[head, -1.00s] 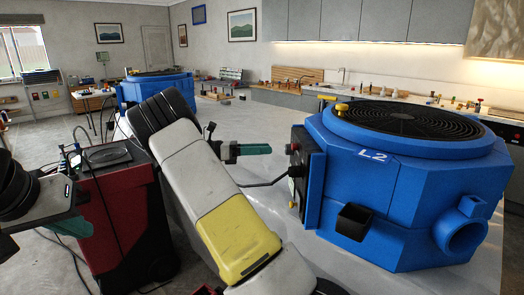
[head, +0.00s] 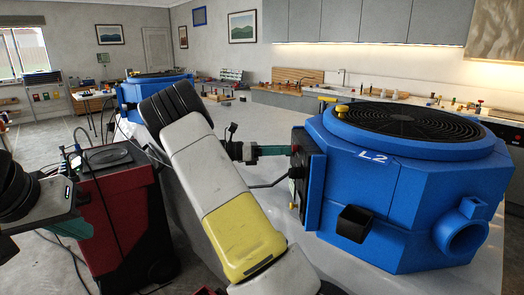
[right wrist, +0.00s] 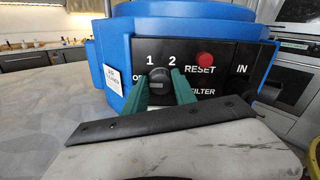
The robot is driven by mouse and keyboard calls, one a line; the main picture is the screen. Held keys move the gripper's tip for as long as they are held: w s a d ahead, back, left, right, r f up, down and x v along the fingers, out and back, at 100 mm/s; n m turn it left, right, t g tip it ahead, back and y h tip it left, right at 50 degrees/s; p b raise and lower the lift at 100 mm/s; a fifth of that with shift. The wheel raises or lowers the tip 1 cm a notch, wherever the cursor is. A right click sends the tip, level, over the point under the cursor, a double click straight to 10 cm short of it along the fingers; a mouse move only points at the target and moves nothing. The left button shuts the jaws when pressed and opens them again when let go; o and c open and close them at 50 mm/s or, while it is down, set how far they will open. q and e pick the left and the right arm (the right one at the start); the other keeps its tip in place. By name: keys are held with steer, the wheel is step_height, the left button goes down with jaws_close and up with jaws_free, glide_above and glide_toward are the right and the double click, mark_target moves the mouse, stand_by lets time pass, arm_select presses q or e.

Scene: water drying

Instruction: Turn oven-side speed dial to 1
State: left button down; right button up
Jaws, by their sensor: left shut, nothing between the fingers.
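The dark speed dial (right wrist: 159,78) is on the black control panel (right wrist: 222,75) of a blue machine. It has "1" above its left side, "2" above its right side, and partly covered lettering starting with "O" at its left. My right gripper (right wrist: 161,83) has its two green fingers on either side of the dial; I cannot tell whether they touch it. In the head view my right gripper (head: 288,150) reaches the panel side of the blue machine marked L2 (head: 405,190), and the dial is hidden there. My left gripper (head: 82,228) is shut and empty at the left.
A red reset button (right wrist: 205,59) is right of the dial. A red and black cart (head: 115,215) stands near my left arm. A black box (head: 354,222) sticks out of the machine's side. The grey table (head: 235,115) is mostly clear. Another blue machine (head: 155,90) stands further back.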

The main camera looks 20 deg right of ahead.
steer(key=shift+m, duration=0.3)
jaws_close()
steer(key=m, duration=1.1)
steer(key=shift+s+a, duration=0.1)
steer(key=shift+s, duration=0.05)
steer(key=shift+f, duration=0.1)
steer(key=o, duration=1.1)
jaws_free()
